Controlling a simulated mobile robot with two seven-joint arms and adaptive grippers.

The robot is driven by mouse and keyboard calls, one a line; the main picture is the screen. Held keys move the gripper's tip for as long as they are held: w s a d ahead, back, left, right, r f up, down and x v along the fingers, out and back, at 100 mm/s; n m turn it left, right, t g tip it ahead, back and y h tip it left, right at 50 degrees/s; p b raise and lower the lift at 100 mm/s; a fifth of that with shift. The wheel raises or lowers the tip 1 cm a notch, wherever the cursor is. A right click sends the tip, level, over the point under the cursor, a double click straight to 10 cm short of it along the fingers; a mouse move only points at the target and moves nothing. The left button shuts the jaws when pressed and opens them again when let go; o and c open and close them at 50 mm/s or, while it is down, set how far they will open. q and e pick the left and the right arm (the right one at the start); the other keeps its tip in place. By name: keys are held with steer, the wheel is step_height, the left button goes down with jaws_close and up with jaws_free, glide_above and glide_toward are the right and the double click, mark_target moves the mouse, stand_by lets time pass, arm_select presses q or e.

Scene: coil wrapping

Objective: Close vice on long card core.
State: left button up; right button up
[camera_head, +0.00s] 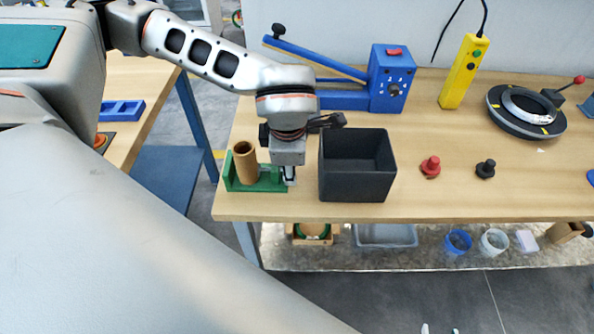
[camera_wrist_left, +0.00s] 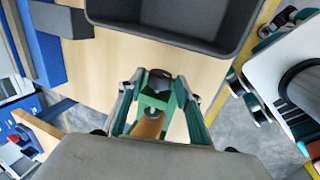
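The green vice (camera_head: 270,187) sits near the left front of the workbench. The brown card core (camera_head: 246,163) stands upright at its left end. My left gripper (camera_head: 290,179) points down at the vice's right end. In the left wrist view, the left gripper's fingers (camera_wrist_left: 157,108) are apart, on either side of the vice's dark end piece (camera_wrist_left: 158,80) and green body. The core (camera_wrist_left: 149,126) shows behind, partly hidden by the wrist. Whether the fingers touch the vice cannot be told. Two small separated tips of my right gripper (camera_head: 440,329) show at the bottom edge.
A black bin (camera_head: 357,195) stands just right of the left gripper and also shows in the left wrist view (camera_wrist_left: 175,38). A blue lever device (camera_head: 385,85) stands behind. Red (camera_head: 431,168) and black (camera_head: 486,169) knobs lie further right. The bench's front edge is close to the vice.

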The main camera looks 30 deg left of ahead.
arm_select(q)
steer(key=shift+f+b, duration=0.15)
steer(key=shift+b, duration=0.25)
steer(key=b, duration=0.1)
steer(key=t+b, duration=0.1)
steer(key=t+y+b, duration=0.1)
steer(key=shift+s+d+f, duration=0.25)
steer(key=shift+f, duration=0.1)
steer(key=shift+d+r+t+y+p, duration=0.1)
steer(key=shift+r+t+y+p, duration=0.25)
steer(key=shift+r, duration=0.1)
steer(key=shift+f+t, duration=0.1)
steer(key=shift+t, duration=0.15)
steer(key=shift+s+a, duration=0.1)
steer(key=shift+a, duration=0.1)
